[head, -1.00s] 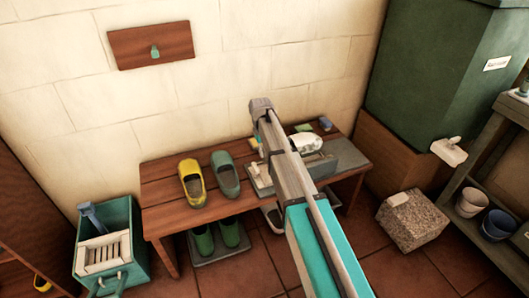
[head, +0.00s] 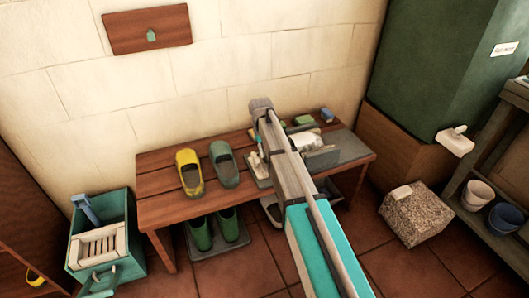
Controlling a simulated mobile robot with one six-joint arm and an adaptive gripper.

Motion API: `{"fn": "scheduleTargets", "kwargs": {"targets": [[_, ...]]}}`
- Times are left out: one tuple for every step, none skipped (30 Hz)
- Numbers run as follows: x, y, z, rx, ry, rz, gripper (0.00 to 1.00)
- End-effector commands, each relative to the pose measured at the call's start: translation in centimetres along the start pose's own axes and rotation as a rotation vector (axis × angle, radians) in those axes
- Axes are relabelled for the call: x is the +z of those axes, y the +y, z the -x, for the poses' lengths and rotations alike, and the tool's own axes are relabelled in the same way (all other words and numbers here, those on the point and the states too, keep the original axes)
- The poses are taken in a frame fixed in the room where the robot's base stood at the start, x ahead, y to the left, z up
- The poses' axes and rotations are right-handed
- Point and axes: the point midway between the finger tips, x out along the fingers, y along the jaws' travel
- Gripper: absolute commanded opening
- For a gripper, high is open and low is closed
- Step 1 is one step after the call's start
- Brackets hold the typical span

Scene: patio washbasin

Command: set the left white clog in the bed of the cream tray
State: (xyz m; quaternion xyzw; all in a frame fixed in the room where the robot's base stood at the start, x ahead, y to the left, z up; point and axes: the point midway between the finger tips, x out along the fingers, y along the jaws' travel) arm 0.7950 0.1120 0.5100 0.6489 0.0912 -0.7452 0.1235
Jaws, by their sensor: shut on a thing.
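My arm crosses the middle of the head view, and its links cover the centre of the bench.
The wooden bench (head: 160,211) holds a yellow clog (head: 190,178) and a grey-green clog (head: 225,170) at its left. Green boots (head: 214,231) stand below. A teal crate (head: 120,235) and a speckled block (head: 417,217) flank the bench.

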Motion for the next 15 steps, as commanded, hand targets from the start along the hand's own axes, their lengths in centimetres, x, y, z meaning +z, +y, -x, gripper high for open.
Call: {"fn": "scheduleTargets", "kwargs": {"targets": [[-0.1,0.0,-0.6,0.001,0.000,0.000,0.00],[-0.1,0.0,-0.7,0.001,0.000,0.000,0.00],[-0.1,0.0,-0.9,0.001,0.000,0.000,0.00],[-0.1,0.0,-1.0,0.001,0.000,0.000,0.00],[-0.2,0.0,-1.1,0.001,0.000,0.000,0.00],[-0.2,0.0,-1.3,0.001,0.000,0.000,0.00],[-0.2,0.0,-1.4,0.001,0.000,0.000,0.00],[-0.2,0.0,-1.4,0.001,0.000,0.000,0.00],[-0.2,0.0,-1.5,0.001,0.000,0.000,0.00],[-0.2,0.0,-1.6,0.001,0.000,0.000,0.00],[-0.2,0.0,-1.6,0.001,0.000,0.000,0.00],[-0.2,0.0,-1.7,0.001,0.000,0.000,0.00],[-0.2,0.0,-1.7,0.001,0.000,0.000,0.00],[-0.2,0.0,-1.7,0.001,0.000,0.000,0.00],[-0.2,0.0,-1.7,0.001,0.000,0.000,0.00]]}}
